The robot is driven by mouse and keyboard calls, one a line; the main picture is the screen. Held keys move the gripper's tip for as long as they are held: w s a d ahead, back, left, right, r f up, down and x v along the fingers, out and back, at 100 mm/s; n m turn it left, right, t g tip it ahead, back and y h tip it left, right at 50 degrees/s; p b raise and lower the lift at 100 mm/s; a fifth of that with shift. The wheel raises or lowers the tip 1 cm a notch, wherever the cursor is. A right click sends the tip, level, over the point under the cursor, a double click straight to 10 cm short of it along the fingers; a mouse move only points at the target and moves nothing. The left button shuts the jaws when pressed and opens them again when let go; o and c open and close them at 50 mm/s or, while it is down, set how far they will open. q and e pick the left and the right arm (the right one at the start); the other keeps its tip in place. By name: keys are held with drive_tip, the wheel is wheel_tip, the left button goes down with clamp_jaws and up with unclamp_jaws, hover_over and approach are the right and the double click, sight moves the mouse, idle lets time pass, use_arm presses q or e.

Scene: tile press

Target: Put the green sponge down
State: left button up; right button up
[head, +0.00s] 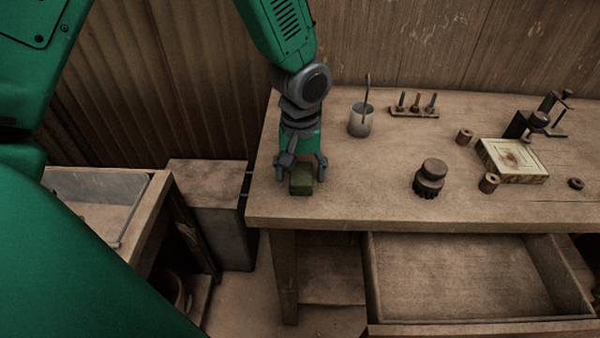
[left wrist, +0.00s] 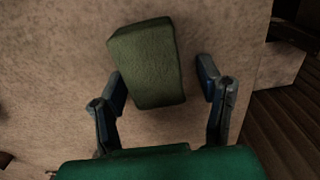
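The green sponge (head: 301,181) is a small dark green block at the left end of the workbench (head: 350,205). My left gripper (head: 301,170) points down over it, with its fingers spread. In the left wrist view the sponge (left wrist: 146,64) lies slightly turned between and beyond the fingertips of my left gripper (left wrist: 162,82). A clear gap shows between the sponge and the right finger; the left finger is close to its edge, and I cannot tell if they touch. The sponge appears to rest on the bench top. My right gripper is not in view.
A metal cup (head: 360,121) with a stick stands right of the gripper. An open drawer (head: 460,275) juts out below. Bench top around the sponge is clear.

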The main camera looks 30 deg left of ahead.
sight(303, 167)
use_arm(q)
wheel_tip(303, 167, up, 14)
drive_tip(key=p, duration=0.1)
drive_tip(key=shift+w+d+r+p, duration=0.15)
drive_tip(key=shift+d+p, duration=0.15)
drive_tip(key=shift+p, duration=0.05)
idle(0.4)
